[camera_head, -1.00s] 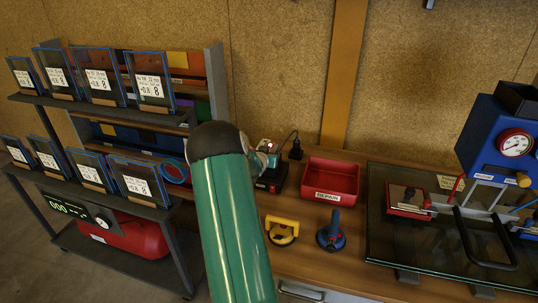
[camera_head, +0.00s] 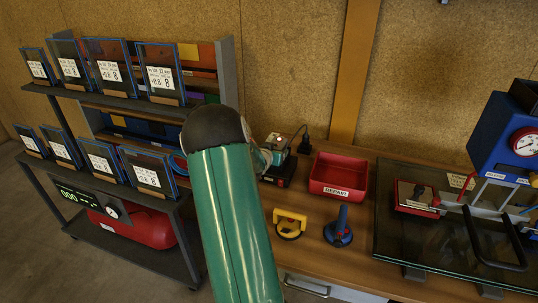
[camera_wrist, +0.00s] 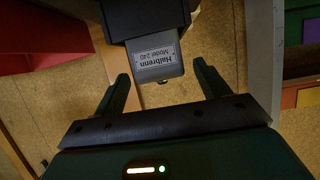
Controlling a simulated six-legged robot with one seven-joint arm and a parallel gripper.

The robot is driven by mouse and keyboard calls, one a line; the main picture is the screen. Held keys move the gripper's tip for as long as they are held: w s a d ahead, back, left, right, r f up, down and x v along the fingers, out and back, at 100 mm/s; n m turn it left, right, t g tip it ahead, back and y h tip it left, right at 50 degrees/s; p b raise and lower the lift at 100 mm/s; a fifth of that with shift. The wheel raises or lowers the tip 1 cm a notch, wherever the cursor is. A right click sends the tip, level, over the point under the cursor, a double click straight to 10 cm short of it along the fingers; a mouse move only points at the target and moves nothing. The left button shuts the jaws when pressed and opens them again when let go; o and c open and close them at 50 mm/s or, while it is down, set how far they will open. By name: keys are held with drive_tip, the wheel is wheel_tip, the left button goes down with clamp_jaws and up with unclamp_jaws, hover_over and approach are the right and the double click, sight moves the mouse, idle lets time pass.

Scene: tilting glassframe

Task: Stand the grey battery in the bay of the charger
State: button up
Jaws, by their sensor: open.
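The grey battery (camera_wrist: 156,63), with a white "Halbrenn Model 240" label, shows in the wrist view, which looks upside down. Its far end meets a black block (camera_wrist: 145,18), which looks like the charger; how deep it sits there I cannot tell. My gripper (camera_wrist: 163,78) is open, one finger on each side of the battery's labelled end, with visible gaps to both.
A red bin (camera_head: 339,186) stands right of the charger. A yellow-handled tool (camera_head: 290,225) and a blue suction cup (camera_head: 339,228) lie in front. A shelf rack with glass panes (camera_head: 108,70) stands left. A glass sheet (camera_head: 420,252) lies right.

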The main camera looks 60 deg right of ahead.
drive_tip(key=v, duration=0.6)
drive_tip(key=shift+a, duration=0.35)
drive_tip(key=shift+r, duration=0.15)
drive_tip(key=w+a+r+n+t+y, duration=0.2)
drive_tip(key=w+a+r+t+y, duration=0.15)
drive_tip(key=w+a, duration=0.4)
drive_tip(key=w+a+r+n+t+y, duration=0.2)
drive_tip(key=w+a+r, duration=0.25)
drive_tip(key=a, duration=0.55)
drive_tip(key=w+a+r+n+t+y, duration=0.1)
drive_tip(key=a+r+n+y, duration=0.1)
drive_tip(key=a, duration=0.7)
drive_tip(key=w+a+r+n+y, duration=0.1)
drive_tip(key=a+r+n+y, duration=0.15)
drive_tip(key=a, duration=0.55)
drive_tip(key=s+a+r+n+y, duration=0.1)
drive_tip(key=s+a+r+n, duration=0.15)
drive_tip(key=a, duration=0.45)
drive_tip(key=s+a+r+n+y, duration=0.15)
drive_tip(key=s+a, duration=0.25)
drive_tip(key=a, duration=0.4)
drive_tip(key=s+a+n+g, duration=0.3)
drive_tip(key=s+a, duration=0.5)
drive_tip(key=s, duration=0.4)
drive_tip(key=shift+n+y, duration=0.35)
drive_tip(key=shift+y, duration=0.1)
